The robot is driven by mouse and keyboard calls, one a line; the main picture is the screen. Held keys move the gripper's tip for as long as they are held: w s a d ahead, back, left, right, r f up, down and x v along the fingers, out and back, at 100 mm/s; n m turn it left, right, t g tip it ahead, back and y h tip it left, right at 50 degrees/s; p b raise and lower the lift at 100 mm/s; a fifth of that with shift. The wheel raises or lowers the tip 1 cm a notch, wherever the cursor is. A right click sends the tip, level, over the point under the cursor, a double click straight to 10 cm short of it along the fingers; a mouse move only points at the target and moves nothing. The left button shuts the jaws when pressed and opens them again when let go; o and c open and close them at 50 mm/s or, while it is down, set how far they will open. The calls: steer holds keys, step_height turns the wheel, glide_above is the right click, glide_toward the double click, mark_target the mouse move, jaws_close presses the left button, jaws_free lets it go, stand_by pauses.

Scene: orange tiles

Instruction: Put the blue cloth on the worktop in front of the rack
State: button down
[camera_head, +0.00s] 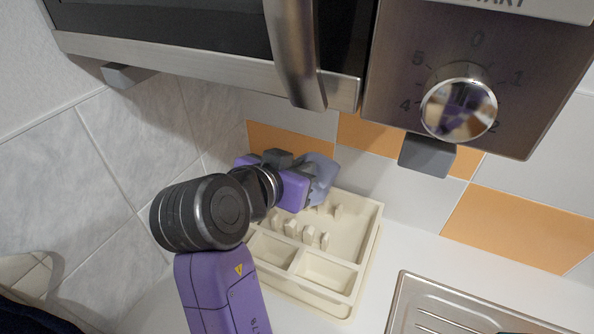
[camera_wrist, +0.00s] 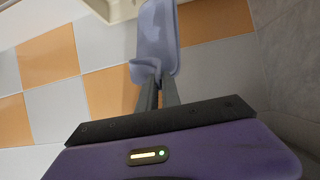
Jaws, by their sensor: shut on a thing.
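The blue cloth (camera_wrist: 158,32) is a pale blue-grey piece held at the tips of my gripper (camera_wrist: 158,88) in the wrist view. In the head view the cloth (camera_head: 322,175) shows behind and beside my gripper (camera_head: 306,168), above the back of the rack. The rack (camera_head: 368,240) is a cream tray with pegs and compartments, standing on the white worktop (camera_head: 372,300) against the tiled wall. My gripper is shut on the cloth. My arm covers the rack's left part. I cannot tell whether the cloth touches the rack.
A microwave (camera_head: 200,55) with a silver handle and dial hangs low above the rack. A steel sink drainer (camera_head: 440,305) lies at the lower right. Tiled walls (camera_head: 120,140) close off the left and back. A strip of worktop between rack and drainer is clear.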

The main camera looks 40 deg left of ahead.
steer(key=shift+s, duration=0.15)
steer(key=s+d+f+b, duration=0.1)
steer(key=s+f, duration=0.3)
steer(key=s, duration=0.4)
steer(key=s+d+f+b, duration=0.1)
steer(key=s+f, duration=0.4)
steer(key=s, duration=0.4)
steer(key=s+d+f+b, duration=0.2)
steer(key=s+f, duration=0.2)
steer(key=s, duration=0.5)
steer(key=shift+f, duration=0.3)
steer(key=w+a, duration=0.7)
steer(key=w, duration=0.2)
steer(key=s+d+f, duration=0.4)
steer(key=s+f, duration=0.1)
steer(key=s+d+f, duration=0.4)
steer(key=s+f, duration=0.1)
steer(key=f, duration=0.1)
steer(key=s+d+f, duration=0.4)
steer(key=s+f, duration=0.1)
steer(key=shift+f, duration=0.25)
